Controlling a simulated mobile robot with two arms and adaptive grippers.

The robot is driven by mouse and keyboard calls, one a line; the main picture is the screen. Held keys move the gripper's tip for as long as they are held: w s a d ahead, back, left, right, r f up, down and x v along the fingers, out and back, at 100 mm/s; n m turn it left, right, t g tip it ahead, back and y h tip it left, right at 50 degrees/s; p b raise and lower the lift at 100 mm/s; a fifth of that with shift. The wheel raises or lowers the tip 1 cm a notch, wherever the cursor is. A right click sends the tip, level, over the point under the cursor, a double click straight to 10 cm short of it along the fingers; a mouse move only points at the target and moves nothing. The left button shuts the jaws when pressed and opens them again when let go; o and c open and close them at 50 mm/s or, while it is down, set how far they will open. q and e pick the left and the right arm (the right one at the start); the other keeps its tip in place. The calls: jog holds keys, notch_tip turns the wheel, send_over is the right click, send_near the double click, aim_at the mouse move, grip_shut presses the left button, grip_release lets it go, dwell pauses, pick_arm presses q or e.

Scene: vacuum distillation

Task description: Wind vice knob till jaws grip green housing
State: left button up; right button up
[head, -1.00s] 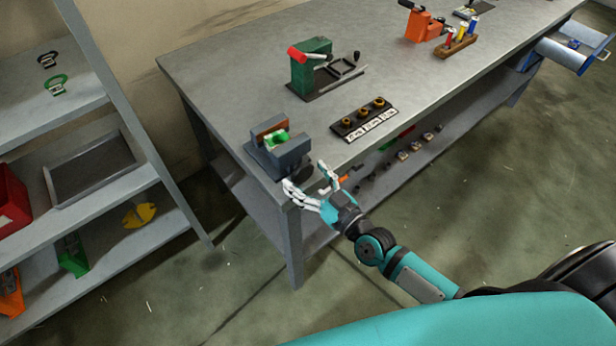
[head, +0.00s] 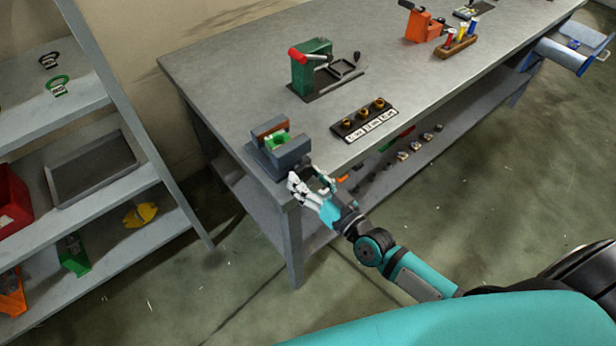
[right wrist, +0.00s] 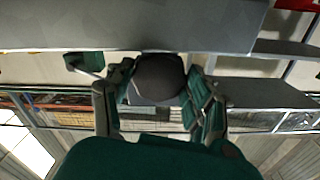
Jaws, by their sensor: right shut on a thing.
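The grey vice (head: 280,158) sits at the near left corner of the workbench. The green housing (head: 278,142) stands between its jaws, beside a brown jaw face; I cannot tell whether both jaws touch it. My right gripper (head: 312,182) is at the vice's front side, just off the bench edge. In the right wrist view, its fingers (right wrist: 158,85) are shut around the dark round vice knob (right wrist: 160,80). My left gripper is not in view.
The workbench (head: 220,90) also holds a green press (head: 312,68), a black strip with several brass pieces (head: 362,118), and an orange tool (head: 424,26). A shelf rack (head: 140,140) stands at the left. Floor in front of the bench is clear.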

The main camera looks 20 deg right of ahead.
dwell(0.3)
jog(key=o, duration=1.2)
jog(key=shift+c, duration=0.2)
jog(key=shift+s, duration=0.15)
jog(key=v, duration=1.1)
jog(key=shift+s+d, duration=0.15)
jog(key=shift+s, duration=0.25)
